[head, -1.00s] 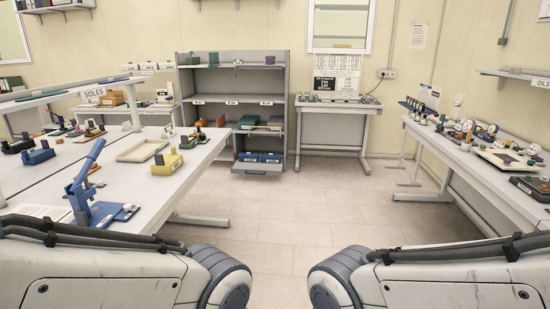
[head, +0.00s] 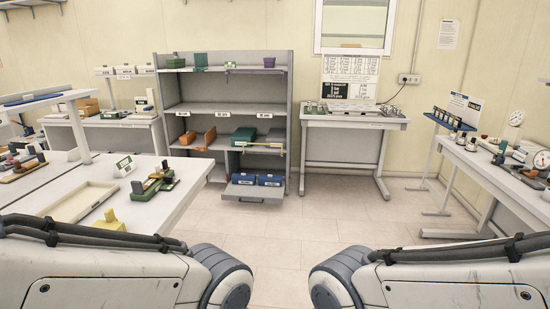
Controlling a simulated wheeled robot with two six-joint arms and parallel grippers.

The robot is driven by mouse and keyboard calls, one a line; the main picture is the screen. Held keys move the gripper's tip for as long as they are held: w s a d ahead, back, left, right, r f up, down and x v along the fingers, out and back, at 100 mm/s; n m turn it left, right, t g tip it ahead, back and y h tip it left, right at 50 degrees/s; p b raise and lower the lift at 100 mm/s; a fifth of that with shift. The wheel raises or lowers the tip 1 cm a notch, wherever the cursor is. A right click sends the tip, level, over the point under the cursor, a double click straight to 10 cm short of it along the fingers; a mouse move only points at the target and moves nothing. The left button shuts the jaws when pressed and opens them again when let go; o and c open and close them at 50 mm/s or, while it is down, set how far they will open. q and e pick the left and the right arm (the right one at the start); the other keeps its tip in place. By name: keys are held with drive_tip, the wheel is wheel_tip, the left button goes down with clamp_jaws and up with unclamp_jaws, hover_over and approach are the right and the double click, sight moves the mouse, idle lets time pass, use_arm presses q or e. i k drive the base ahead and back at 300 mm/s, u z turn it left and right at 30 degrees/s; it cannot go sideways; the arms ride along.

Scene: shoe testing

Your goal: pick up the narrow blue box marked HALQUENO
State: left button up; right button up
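Two blue boxes sit side by side in the pulled-out bottom drawer (head: 252,193) of the grey shelf unit (head: 222,93), in the head view. The left blue box (head: 243,179) and the right blue box (head: 269,180) each have a pale label, too small to read. I cannot tell whether either is marked HALQUENO or which is narrower. Neither of my grippers is in view; only my upper arm parts show at the bottom left and bottom right, far from the shelf.
A white workbench (head: 135,200) with a tray (head: 75,202) and small fixtures stands at the left. A small bench (head: 352,119) stands right of the shelf. Another bench (head: 490,178) with gauges runs along the right. The floor (head: 300,240) between them is clear.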

sight(242, 179)
drive_tip(key=i, duration=4.15)
drive_tip(key=u, duration=0.3)
